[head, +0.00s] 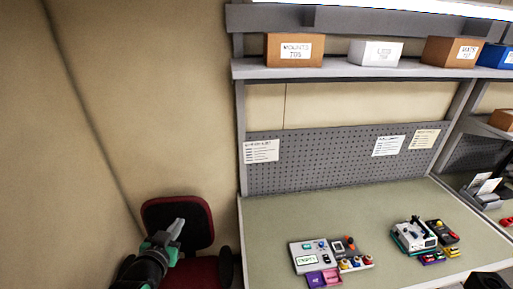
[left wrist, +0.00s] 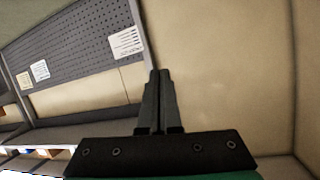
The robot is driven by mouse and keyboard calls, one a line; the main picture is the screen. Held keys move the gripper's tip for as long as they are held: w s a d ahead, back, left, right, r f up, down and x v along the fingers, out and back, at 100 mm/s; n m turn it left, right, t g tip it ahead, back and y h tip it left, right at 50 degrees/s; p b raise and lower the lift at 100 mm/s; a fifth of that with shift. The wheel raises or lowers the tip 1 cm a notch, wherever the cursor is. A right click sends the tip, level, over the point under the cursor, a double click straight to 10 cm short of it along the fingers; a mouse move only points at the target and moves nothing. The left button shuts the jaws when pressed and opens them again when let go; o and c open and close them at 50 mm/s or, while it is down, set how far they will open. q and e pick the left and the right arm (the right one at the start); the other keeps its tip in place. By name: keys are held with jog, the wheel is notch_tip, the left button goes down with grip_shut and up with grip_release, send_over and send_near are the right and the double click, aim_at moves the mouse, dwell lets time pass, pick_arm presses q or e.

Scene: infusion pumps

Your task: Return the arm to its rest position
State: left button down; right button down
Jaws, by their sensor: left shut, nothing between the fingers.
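My left gripper (head: 177,228) is at the lower left of the head view, in front of a red chair and left of the workbench. Its fingers point up and are shut with nothing between them. In the left wrist view the two fingers (left wrist: 160,72) lie together, with bare beige wall behind them. A dark piece at the bottom right edge of the head view is cut off, and I cannot tell whether it is my right gripper.
The red chair (head: 200,217) stands left of the green-topped workbench (head: 270,245). A grey device (head: 308,257) and a white device (head: 414,235) stand on the bench among small coloured parts. A shelf (head: 350,70) with labelled boxes and a pegboard (head: 330,162) are behind.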

pick_arm(q)
jog(key=s+d+r+t+h, duration=0.1)
jog(key=s+d+r+t, duration=0.15)
jog(key=r, duration=0.75)
jog(key=s+d+r+t, duration=0.2)
jog(key=r+t, duration=0.1)
jog(key=r, duration=0.7)
jog(key=s+d+r+t+h, duration=0.1)
jog(key=s+d+r+t, duration=0.1)
jog(key=r, duration=0.8)
jog(key=s+r+t+h, duration=0.1)
jog(key=s+r+t, duration=0.5)
jog(key=s+r, duration=0.7)
jog(key=shift+s+d, duration=0.3)
jog(key=shift+s, duration=0.8)
jog(key=shift+r+y, duration=0.1)
jog(key=shift+y, duration=0.2)
